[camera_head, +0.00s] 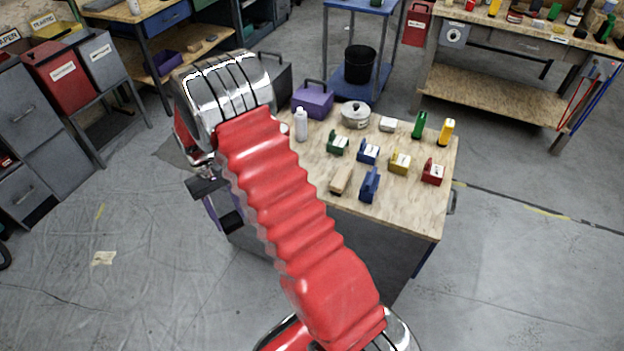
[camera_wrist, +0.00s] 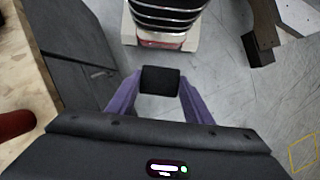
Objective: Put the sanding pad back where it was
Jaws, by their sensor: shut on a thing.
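My gripper (camera_wrist: 160,86) has two purple fingers, shut on a small black block (camera_wrist: 160,80), which I take to be the sanding pad. The block sits between the fingertips, over the bare grey floor. Its far side and underside are hidden. In the head view my gripper (camera_head: 212,212) is mostly hidden behind my red arm, at the left side of the workbench and below its top.
The workbench (camera_head: 425,212) carries a purple toolbox (camera_head: 312,101), a white bottle (camera_head: 301,124), a pot (camera_head: 356,115), a wooden-topped block (camera_head: 342,179) and several coloured holders. Grey cabinets (camera_head: 28,110) stand at left. Floor (camera_head: 75,270) at lower left is mostly clear.

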